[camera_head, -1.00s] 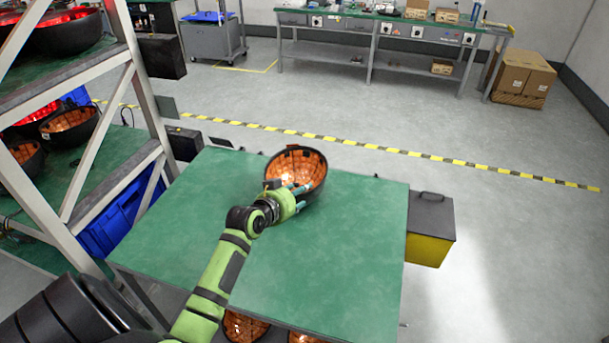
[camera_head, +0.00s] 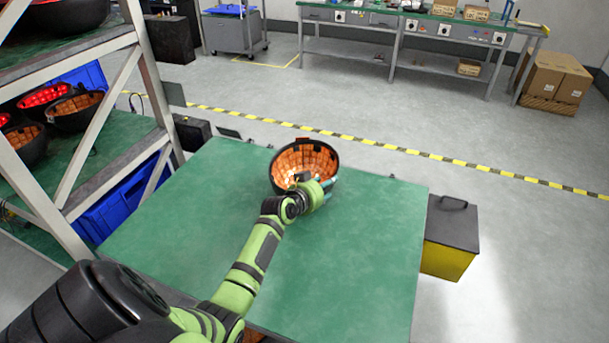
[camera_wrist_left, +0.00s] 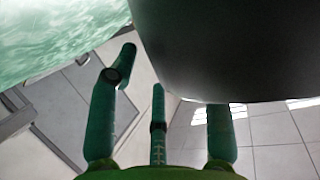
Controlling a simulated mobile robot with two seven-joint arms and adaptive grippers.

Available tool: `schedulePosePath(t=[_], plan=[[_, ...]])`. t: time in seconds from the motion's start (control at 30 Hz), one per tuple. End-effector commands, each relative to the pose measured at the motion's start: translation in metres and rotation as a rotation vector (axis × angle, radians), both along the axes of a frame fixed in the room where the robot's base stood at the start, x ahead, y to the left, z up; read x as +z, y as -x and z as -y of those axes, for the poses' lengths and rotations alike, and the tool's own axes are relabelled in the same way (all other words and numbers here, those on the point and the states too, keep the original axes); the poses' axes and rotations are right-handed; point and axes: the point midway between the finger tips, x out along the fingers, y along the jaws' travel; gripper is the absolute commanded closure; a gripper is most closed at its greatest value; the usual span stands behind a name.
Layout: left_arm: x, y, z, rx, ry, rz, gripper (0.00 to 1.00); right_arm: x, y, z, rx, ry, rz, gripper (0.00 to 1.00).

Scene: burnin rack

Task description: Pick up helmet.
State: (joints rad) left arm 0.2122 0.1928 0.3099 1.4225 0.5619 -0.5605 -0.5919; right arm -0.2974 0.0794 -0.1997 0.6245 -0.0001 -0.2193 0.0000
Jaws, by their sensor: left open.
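The helmet (camera_head: 290,158), a black shell with an orange padded inside, rests open side up on the green table (camera_head: 200,230). My left gripper (camera_head: 327,186) is open at the helmet's near right side, over the table. In the left wrist view, the dark outer shell of the helmet (camera_wrist_left: 235,45) fills the upper right. The open fingers (camera_wrist_left: 165,85) show there, the right one overlapping the shell's lower edge. I cannot tell whether they touch it. The gripper hides part of the helmet's near side in the head view. My right gripper is not in view.
A rack (camera_head: 75,165) with more helmets stands at the left. A yellow box with a grey lid (camera_head: 452,220) is beside the table's right edge. The table is otherwise bare. A workbench (camera_head: 420,35) and cardboard boxes (camera_head: 555,75) stand at the back.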

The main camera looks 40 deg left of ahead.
Motion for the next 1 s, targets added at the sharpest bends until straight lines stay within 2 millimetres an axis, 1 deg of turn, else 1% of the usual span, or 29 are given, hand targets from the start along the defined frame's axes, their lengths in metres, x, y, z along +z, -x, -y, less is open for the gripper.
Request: schedulePosePath(t=[0.07, 0.2, 0.47, 0.5, 0.57, 0.6, 0.63, 1.0], plan=[[-0.004, -0.009, 0.000, -0.001, 0.001, 0.000, 0.50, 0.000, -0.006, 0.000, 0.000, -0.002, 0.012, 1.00], [-0.008, -0.018, -0.001, -0.001, 0.000, 0.000, 0.50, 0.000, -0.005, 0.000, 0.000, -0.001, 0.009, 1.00], [-0.009, -0.019, -0.001, 0.000, -0.001, 0.000, 0.50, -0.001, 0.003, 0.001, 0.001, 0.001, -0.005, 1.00], [-0.009, -0.019, -0.001, 0.000, -0.001, 0.000, 0.54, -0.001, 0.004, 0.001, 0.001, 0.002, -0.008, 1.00], [-0.009, -0.019, -0.001, 0.000, -0.001, 0.000, 0.78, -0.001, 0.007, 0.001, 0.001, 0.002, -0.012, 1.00], [-0.009, -0.019, -0.001, 0.000, -0.001, 0.000, 0.94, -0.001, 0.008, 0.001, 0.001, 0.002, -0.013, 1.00], [-0.009, -0.019, -0.001, 0.000, -0.001, 0.000, 1.00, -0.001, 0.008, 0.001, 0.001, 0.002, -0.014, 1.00], [-0.006, -0.020, -0.002, 0.000, -0.005, 0.004, 1.00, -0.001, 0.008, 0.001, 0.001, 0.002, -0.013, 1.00]])
